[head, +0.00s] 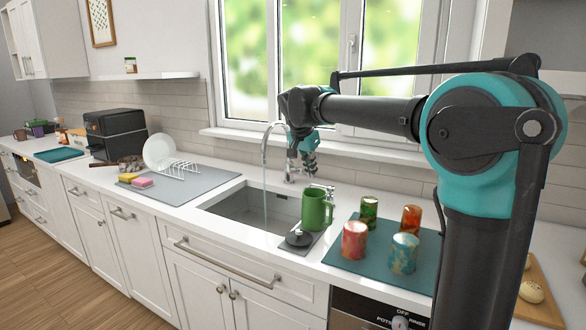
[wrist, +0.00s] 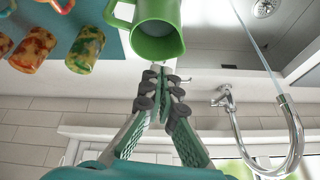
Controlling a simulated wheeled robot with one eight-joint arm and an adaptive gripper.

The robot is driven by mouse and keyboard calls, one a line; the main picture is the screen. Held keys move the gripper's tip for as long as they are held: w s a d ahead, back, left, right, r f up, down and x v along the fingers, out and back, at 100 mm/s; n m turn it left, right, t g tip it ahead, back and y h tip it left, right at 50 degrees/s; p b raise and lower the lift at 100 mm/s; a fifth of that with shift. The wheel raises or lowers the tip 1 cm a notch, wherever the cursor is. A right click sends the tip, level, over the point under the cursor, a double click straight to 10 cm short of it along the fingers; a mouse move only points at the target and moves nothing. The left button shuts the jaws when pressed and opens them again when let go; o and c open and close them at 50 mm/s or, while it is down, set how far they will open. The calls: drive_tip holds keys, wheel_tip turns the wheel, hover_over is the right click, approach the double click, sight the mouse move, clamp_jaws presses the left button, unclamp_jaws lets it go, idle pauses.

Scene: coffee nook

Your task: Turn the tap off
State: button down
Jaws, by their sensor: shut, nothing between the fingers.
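The tap (head: 264,143) is a chrome gooseneck at the back of the sink, and a thin stream of water (head: 265,205) runs from its spout. In the wrist view the tap (wrist: 292,140) is at the right, with the stream (wrist: 258,45) leading away from its mouth. A small chrome lever (wrist: 225,97) shows beside the neck there. My gripper (head: 311,172) is just right of the tap in the head view. In the wrist view my gripper (wrist: 160,78) is shut and empty, left of the lever and apart from it.
A green jug (head: 315,210) stands at the sink's right edge, close to my fingertips in the wrist view (wrist: 158,35). Several patterned mugs stand on a teal mat (head: 345,268) further right. The sink (head: 240,209) is open in front, with a dish rack (head: 180,168) to its left.

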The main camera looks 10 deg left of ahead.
drive_tip(key=w+a+r+t, duration=0.1)
drive_tip(key=w+a, duration=0.2)
drive_tip(key=w, duration=0.4)
drive_tip(key=w+a+r+n+t+y, duration=0.1)
drive_tip(key=w+a, duration=0.2)
drive_tip(key=w, duration=0.5)
drive_tip(key=w+a+r+t, duration=0.1)
drive_tip(key=w+a, duration=0.2)
drive_tip(key=w, duration=0.4)
hover_over(292, 173)
drive_tip(key=d, duration=0.1)
wheel_tip(292, 173, down, 8)
drive_tip(key=shift+w+a+f, duration=0.1)
drive_tip(key=shift+a+f, duration=0.15)
drive_tip(key=shift+f, duration=0.75)
drive_tip(key=shift+w+a+f, duration=0.1)
drive_tip(key=shift+a+f, duration=0.1)
drive_tip(key=shift+f, duration=0.75)
drive_tip(key=shift+s, duration=0.1)
